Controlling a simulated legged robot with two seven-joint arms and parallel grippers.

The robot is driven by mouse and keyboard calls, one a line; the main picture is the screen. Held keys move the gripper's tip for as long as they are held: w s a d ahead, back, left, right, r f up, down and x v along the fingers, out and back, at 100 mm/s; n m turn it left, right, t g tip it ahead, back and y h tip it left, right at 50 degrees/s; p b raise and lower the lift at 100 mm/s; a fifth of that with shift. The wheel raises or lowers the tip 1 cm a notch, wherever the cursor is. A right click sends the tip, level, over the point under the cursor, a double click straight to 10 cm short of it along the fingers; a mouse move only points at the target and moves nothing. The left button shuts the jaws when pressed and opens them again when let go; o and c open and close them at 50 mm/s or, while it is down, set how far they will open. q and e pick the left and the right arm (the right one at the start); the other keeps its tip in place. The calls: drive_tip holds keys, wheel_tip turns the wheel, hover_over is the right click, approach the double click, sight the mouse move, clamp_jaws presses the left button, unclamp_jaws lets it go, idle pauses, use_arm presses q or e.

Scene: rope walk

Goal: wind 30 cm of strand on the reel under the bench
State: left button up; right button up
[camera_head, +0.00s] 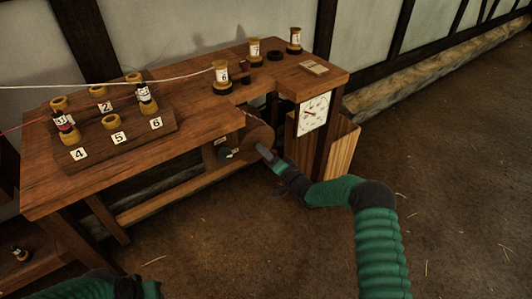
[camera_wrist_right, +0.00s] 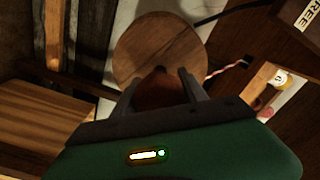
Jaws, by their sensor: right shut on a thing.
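The reel (camera_head: 259,137) is a round wooden disc under the bench's right part, and its face fills the middle of the right wrist view (camera_wrist_right: 150,45). My right gripper (camera_head: 262,151) is at the reel's face. In the right wrist view its fingers (camera_wrist_right: 160,84) are shut on a brown knob-like handle (camera_wrist_right: 158,88) in front of the disc. A red-and-white strand (camera_wrist_right: 226,68) runs from beside the disc to a dark hole. A white dial with a red needle (camera_head: 313,114) hangs at the bench's right end; its reading is too small to tell. My left gripper is out of view.
The wooden bench (camera_head: 190,145) carries a stepped board with numbered bobbins (camera_head: 115,125) at the left. A pale strand (camera_head: 150,80) comes in from the left to a standing bobbin (camera_head: 221,77). A wooden bin (camera_head: 343,145) stands below the dial. The floor at right is clear.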

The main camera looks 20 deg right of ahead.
drive_tip(key=shift+s+f+m, duration=0.2)
drive_tip(key=shift+f+m, duration=0.25)
drive_tip(key=shift+m, duration=0.25)
drive_tip(key=shift+a, duration=0.1)
drive_tip(key=o, duration=1.3)
drive_tip(key=shift+o, duration=0.3)
drive_tip(key=shift+w+r, duration=0.15)
drive_tip(key=shift+r, duration=0.1)
